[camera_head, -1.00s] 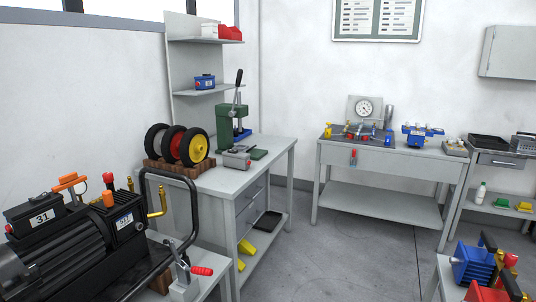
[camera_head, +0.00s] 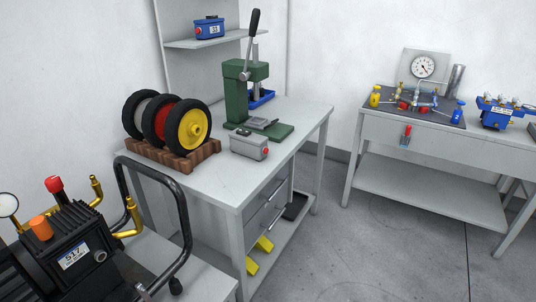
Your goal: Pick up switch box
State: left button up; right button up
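A small grey box with a red button (camera_head: 249,146) lies on the grey workbench (camera_head: 222,185), near its front edge. It looks like a switch box. It sits in front of the green lever press (camera_head: 237,100) and right of the wheels. A blue box with a white label and a red part on its side (camera_head: 209,28) stands on the wall shelf above; I cannot tell if it is also a switch box. Neither of my grippers shows in the head view.
Three wheels (camera_head: 189,129) stand in a wooden rack (camera_head: 178,158) on the bench. A black machine with a bent tube handle (camera_head: 183,218) is at the lower left. A second table (camera_head: 425,135) with a gauge stands at the right. Grey floor (camera_head: 380,240) is open between.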

aim_at(243, 142)
jog(key=u, duration=0.35)
jog(key=i+l+u, duration=0.4)
jog(key=u, duration=0.2)
jog(key=i+l+u, duration=0.1)
jog(key=l+u, duration=0.2)
jog(key=i+l+u, duration=0.1)
jog(key=l+u, duration=0.2)
jog(key=l, duration=0.15)
jog(key=l+u, duration=0.3)
jog(key=i+l, duration=0.1)
jog(key=l, duration=0.7)
jog(key=i+l+u, duration=0.1)
jog(key=l, duration=0.7)
jog(key=i+l, duration=0.1)
jog(key=l, duration=0.7)
jog(key=k+l, duration=0.15)
jog(key=k, duration=0.35)
jog(key=l+u, duration=0.05)
